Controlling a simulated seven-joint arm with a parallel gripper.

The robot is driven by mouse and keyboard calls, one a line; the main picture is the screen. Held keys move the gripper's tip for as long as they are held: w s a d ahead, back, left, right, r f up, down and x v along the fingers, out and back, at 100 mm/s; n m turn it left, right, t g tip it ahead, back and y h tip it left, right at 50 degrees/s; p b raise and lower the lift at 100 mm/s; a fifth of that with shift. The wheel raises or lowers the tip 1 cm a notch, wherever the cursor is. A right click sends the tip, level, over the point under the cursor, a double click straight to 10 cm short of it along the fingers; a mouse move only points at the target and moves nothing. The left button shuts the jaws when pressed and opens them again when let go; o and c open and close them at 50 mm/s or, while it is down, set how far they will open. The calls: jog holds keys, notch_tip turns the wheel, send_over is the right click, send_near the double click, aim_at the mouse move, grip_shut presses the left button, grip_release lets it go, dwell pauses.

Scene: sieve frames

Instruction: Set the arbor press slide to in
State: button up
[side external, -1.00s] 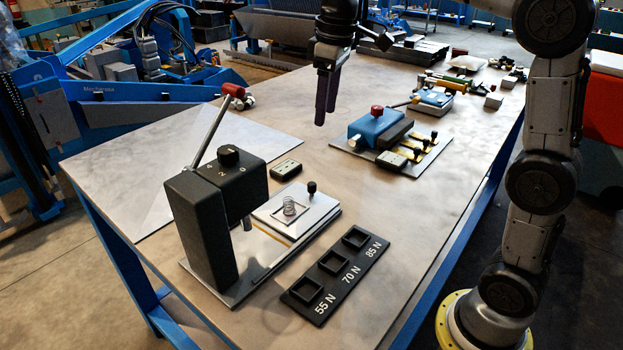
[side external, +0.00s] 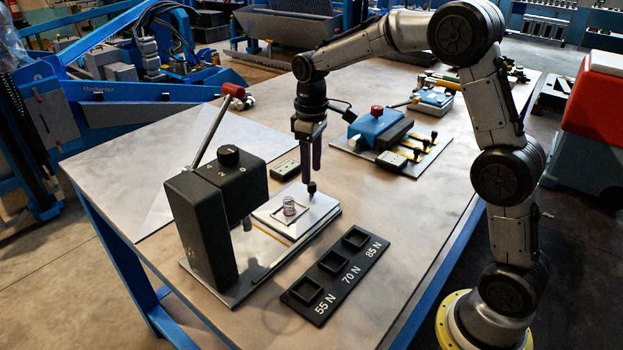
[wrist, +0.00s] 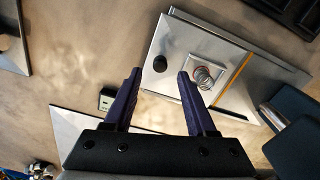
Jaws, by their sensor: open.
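The arbor press (side external: 205,220) stands at the front left of the table, with a dark body, a dial knob on top and a red-tipped lever. Its silver slide (side external: 307,213) lies on the base plate to the right of the press body, with a black knob (side external: 312,188) at its far corner and a coil spring (side external: 289,205) in a square recess. In the wrist view the slide (wrist: 172,50) shows, with its knob (wrist: 160,63) and the spring (wrist: 203,77). My gripper (side external: 311,176) points down just above the knob; its open fingers (wrist: 158,80) appear on either side of it. Contact cannot be told.
A black tray (side external: 317,308) with three square pockets marked 55 N, 70 N and 85 N lies in front. A small grey block (side external: 286,170) lies behind the slide. A blue fixture (side external: 371,124) stands further back. Bare table lies between.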

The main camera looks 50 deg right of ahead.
aim_at(312, 183)
jog(key=shift+f, duration=1.85)
grip_shut()
jog(key=shift+r, duration=0.1)
